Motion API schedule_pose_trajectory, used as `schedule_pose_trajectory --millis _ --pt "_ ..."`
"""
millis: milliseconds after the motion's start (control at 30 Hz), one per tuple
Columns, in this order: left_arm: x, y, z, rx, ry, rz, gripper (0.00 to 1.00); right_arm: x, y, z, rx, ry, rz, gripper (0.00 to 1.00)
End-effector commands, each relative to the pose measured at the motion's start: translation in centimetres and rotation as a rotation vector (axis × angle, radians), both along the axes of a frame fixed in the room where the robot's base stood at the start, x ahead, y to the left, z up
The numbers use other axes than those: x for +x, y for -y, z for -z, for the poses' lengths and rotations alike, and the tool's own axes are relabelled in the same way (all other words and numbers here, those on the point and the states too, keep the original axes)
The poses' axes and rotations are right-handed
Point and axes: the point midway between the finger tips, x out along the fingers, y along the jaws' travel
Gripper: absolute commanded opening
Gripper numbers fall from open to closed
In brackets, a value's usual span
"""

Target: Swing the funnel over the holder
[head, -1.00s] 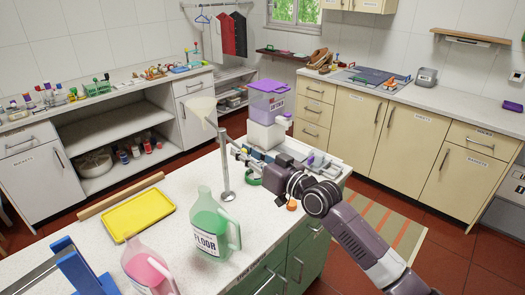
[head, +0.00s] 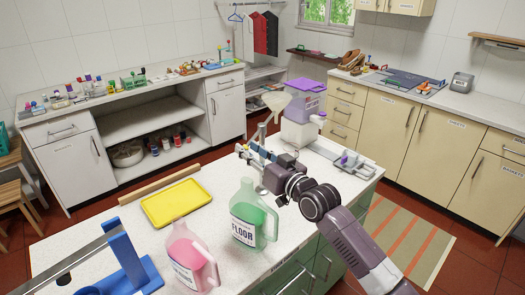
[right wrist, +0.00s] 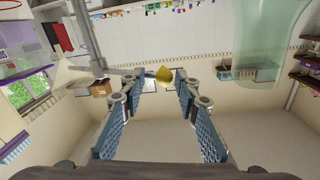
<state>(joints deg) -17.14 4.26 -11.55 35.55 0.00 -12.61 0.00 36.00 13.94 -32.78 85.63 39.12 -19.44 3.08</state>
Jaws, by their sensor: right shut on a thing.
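The pale funnel (head: 277,101) is on a metal post (head: 262,132) on the near counter, in front of the purple-lidded container. The post also shows in the right wrist view (right wrist: 86,35), with a thin bar running from it toward my fingers. My right gripper (head: 243,150) is low beside the post and hides its foot. In the right wrist view its fingers (right wrist: 160,88) are around a small yellow piece (right wrist: 163,74), which seems to be the end of the bar. I cannot tell which thing is the holder. My left gripper is not in view.
A yellow tray (head: 176,203) and a blue stand (head: 130,262) are left. A purple container (head: 303,105) stands behind, a grey tray (head: 350,163) to the right.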

Motion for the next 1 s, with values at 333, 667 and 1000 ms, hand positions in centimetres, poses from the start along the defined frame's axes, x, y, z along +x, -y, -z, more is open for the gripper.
schedule_pose_trajectory --millis 333,667,1000 --pt "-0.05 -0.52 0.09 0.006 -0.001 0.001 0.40 0.42 -1.26 -0.29 0.005 0.003 -0.001 0.00" --pt "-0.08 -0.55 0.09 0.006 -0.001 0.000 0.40 0.51 -1.20 -0.34 0.005 0.004 0.001 0.00" --pt "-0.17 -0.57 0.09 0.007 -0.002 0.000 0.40 0.54 -1.10 -0.22 0.003 0.003 0.003 0.39"
